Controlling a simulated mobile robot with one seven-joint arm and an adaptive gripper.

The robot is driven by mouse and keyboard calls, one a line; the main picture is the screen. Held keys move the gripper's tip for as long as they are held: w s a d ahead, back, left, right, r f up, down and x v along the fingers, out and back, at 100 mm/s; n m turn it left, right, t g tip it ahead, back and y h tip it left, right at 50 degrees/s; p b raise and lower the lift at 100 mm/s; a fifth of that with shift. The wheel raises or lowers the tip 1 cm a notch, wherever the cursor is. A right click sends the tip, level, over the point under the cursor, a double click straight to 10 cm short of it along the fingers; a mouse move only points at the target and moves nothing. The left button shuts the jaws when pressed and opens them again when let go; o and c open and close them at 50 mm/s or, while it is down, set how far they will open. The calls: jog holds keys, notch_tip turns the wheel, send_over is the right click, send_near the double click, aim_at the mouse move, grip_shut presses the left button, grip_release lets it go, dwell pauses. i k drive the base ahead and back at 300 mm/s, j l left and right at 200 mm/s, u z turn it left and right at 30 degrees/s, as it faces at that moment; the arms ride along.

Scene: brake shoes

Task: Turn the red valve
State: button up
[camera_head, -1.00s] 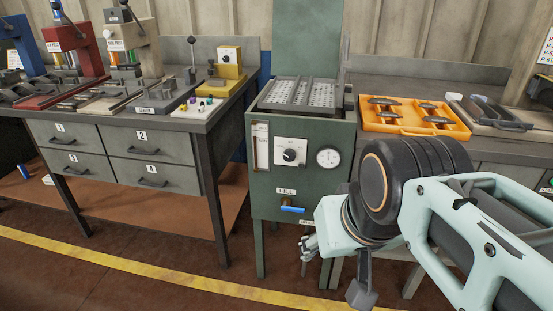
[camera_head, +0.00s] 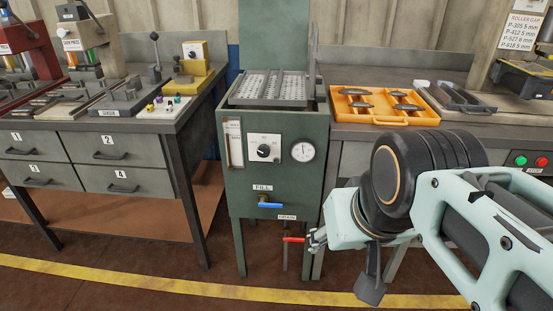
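The red valve (camera_head: 293,240) is a small red lever handle low on the front of the green cabinet (camera_head: 234,184), below a label that seems to read DRAIN. It points left, roughly level. My gripper (camera_head: 314,240) is small in view at the right end of the red handle. Its fingers overlap that end in the picture. I cannot tell whether they touch it or how far apart they are. My arm hides part of the area right of the valve. A blue lever (camera_head: 270,205) under the FILL label sits higher on the same cabinet.
The cabinet carries a dial, a gauge (camera_head: 303,150) and a perforated tray on top. A workbench with drawers (camera_head: 122,180) stands left. An orange tray (camera_head: 385,119) with brake shoes lies on the right bench. The floor in front shows a yellow line and is open at left.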

aim_at(286, 238)
jog(key=i+l+u, duration=0.2)
jog(key=i, duration=0.95)
jog(key=l+z, duration=0.05)
jog(key=l, duration=0.05)
